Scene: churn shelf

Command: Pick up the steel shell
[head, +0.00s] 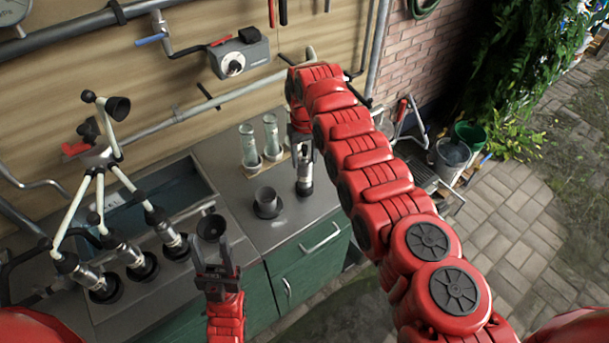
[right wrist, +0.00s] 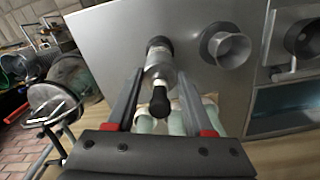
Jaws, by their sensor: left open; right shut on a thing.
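The steel shell (head: 305,176) stands upright on the metal counter, a shiny cylinder with a dark lower end. My right gripper (head: 301,148) is above it, shut on its upper part. In the right wrist view the steel shell (right wrist: 160,70) lies between the two fingers of the right gripper (right wrist: 158,82), with a black tip pointing toward the camera. My left gripper (head: 214,262) is open, low in front of the counter edge. A black round cup-shaped piece (head: 211,228) shows at its fingertips; I cannot tell whether it touches them.
A grey flanged cup (head: 266,203) stands on the counter left of the shell. Two pale green-glass cylinders (head: 248,146) stand behind on a small board. A milking cluster with several steel cups (head: 108,245) stands at the left by the sink (head: 178,190). The counter's front right is clear.

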